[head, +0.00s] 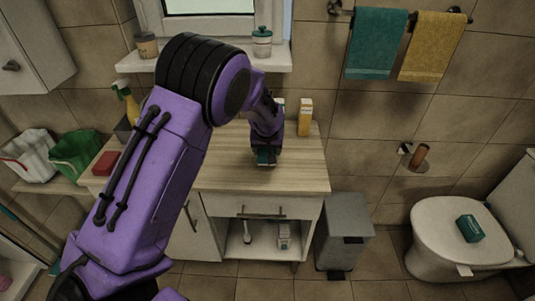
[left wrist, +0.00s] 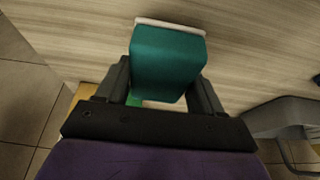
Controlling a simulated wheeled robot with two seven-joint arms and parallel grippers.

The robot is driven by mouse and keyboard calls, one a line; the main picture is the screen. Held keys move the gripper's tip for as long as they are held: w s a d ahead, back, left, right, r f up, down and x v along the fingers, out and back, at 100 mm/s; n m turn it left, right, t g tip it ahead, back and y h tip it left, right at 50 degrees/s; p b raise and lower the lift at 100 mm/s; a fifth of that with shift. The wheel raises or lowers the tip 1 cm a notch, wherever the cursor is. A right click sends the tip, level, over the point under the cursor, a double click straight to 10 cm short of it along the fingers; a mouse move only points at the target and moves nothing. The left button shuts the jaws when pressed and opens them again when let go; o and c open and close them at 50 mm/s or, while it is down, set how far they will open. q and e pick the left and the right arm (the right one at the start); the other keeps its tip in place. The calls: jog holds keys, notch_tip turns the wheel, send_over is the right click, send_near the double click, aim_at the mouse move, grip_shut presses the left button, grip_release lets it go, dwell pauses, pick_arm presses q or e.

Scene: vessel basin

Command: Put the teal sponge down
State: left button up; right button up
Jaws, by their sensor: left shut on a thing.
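The teal sponge (left wrist: 168,62) has a pale strip along its far edge in the left wrist view. It sits between the two dark fingers of my left gripper (left wrist: 165,85), which is shut on it. In the head view the left gripper (head: 265,158) points down over the wooden countertop (head: 300,180), and only a little of the sponge shows at its tip. I cannot tell whether the sponge touches the wood. My right gripper is in neither view.
A yellow-orange box (head: 305,117) stands at the counter's back. A red block (head: 106,163) and a green basket (head: 76,156) are at the left. A grey bin (head: 343,235) stands right of the cabinet. A teal box (head: 469,228) lies on the toilet lid. The counter's front right is clear.

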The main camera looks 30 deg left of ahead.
pick_arm(q)
jog(key=x, duration=0.1)
jog(key=p+x, duration=0.1)
jog(key=x, duration=0.1)
jog(key=shift+s+d+f, duration=0.1)
jog(key=shift+s+f, duration=0.2)
jog(key=shift+f, duration=0.1)
jog(key=shift+s+d+f, duration=0.1)
jog(key=shift+f, duration=0.15)
jog(key=o, duration=1.1)
jog(key=shift+s, duration=0.15)
jog(key=shift+f, duration=0.15)
